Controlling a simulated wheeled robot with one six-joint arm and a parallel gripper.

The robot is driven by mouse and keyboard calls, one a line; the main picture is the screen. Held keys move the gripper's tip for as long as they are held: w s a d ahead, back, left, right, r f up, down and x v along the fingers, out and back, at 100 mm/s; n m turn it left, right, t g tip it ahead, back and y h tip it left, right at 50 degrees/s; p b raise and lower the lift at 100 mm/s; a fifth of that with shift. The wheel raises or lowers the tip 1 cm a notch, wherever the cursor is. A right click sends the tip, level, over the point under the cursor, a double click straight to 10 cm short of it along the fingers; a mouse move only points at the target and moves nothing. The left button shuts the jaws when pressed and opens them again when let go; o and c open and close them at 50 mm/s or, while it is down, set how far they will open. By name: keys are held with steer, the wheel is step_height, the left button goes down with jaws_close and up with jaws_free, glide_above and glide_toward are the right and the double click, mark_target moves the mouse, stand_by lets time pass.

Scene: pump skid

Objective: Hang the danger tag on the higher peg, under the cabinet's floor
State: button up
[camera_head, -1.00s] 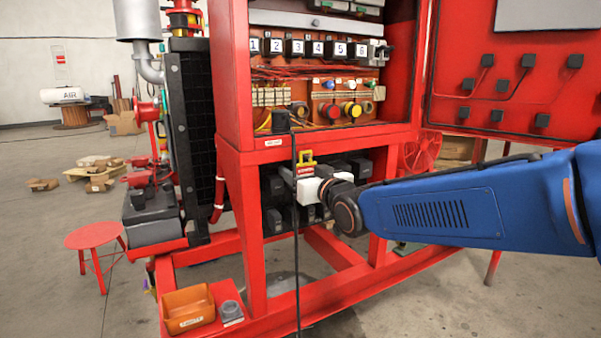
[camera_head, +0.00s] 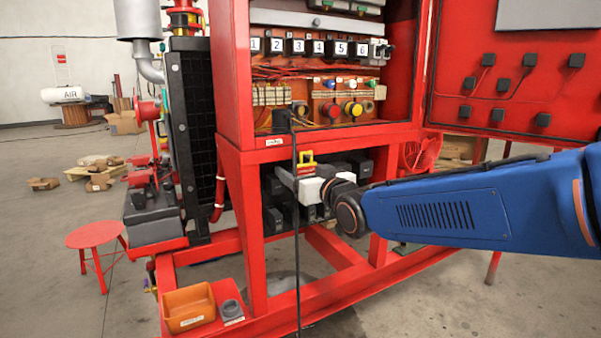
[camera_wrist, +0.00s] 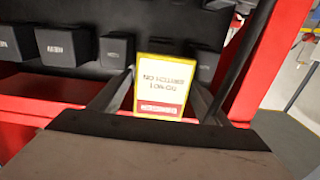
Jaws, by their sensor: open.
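The danger tag (camera_wrist: 160,82) is a yellow-bordered white card with a red band. In the wrist view it lies between the two fingers of my gripper (camera_wrist: 163,92), its lettering upside down. The fingers stand open, with a gap visible at the left of the tag. In the head view the tag's yellow top (camera_head: 307,157) shows just above my gripper (camera_head: 294,175), against the red beam under the cabinet's floor (camera_head: 340,137). Its lower part is mostly hidden by my gripper. I cannot make out either peg or whether the tag hangs on one.
Black boxes (camera_wrist: 62,45) line the space behind the tag. A red post (camera_wrist: 270,60) rises close at the right in the wrist view. An orange bin (camera_head: 188,308) sits low in front, with open floor at left.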

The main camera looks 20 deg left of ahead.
steer(key=v, duration=1.6)
steer(key=d+f+m+h, duration=0.3)
steer(key=d+f+h, duration=0.2)
steer(key=d, duration=0.8)
steer(key=d+f+m+h, duration=0.2)
steer(key=d+f+h, duration=0.3)
steer(key=d, duration=0.9)
steer(key=s+d+f+m+g+h, duration=0.1)
steer(key=s+d+f+m+g, duration=0.1)
steer(key=s+d+f, duration=0.5)
steer(key=s+d+f+m+g+h, duration=0.2)
steer(key=s+d+f+g, duration=0.3)
steer(key=s+d, duration=0.5)
steer(key=s+f, duration=0.2)
steer(key=s, duration=0.1)
steer(key=shift+s+d+m+h, duration=0.3)
steer(key=shift+s+d+m, duration=0.05)
steer(key=shift+m, duration=0.05)
steer(key=shift+w+f, duration=0.1)
steer(key=shift+w, duration=0.45)
